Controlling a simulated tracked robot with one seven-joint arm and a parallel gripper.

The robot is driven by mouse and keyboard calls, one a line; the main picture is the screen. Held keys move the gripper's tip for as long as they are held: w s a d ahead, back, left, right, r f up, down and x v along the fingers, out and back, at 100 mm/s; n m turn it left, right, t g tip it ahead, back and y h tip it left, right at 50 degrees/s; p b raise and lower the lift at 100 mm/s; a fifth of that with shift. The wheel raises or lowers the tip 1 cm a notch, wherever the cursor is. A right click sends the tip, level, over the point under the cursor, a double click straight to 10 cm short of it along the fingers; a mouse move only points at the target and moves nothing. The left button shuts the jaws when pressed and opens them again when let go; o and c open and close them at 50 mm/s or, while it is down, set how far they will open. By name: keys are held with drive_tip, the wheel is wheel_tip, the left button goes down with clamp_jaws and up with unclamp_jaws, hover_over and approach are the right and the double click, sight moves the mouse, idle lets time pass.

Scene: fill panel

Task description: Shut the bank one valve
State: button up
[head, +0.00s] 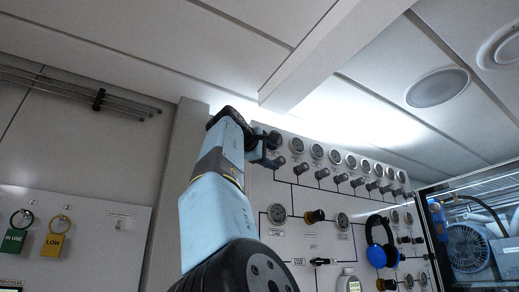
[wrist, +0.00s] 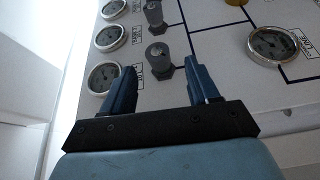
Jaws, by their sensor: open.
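My gripper (head: 268,150) is raised at the left end of the upper gauge row on the white panel in the head view. In the wrist view my gripper (wrist: 160,82) has its two blue fingers apart. A grey valve knob (wrist: 158,56) stands just beyond the fingertips, between their lines, with nothing gripped. It appears to be the end knob of the row, probably the bank one valve. A round gauge (wrist: 104,78) and a small label (wrist: 140,71) are beside it; the label is unreadable. My gripper and arm hide part of the panel there in the head view.
Another grey knob (wrist: 154,14) is close to the end one. A larger gauge (wrist: 272,46) is to the right. Blue headphones (head: 380,245) hang on the panel. A ceiling beam (head: 320,55) is above. Tags labelled IN USE (head: 14,242) and LOW (head: 54,244) hang at left.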

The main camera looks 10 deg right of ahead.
drive_tip(key=shift+v, duration=2.85)
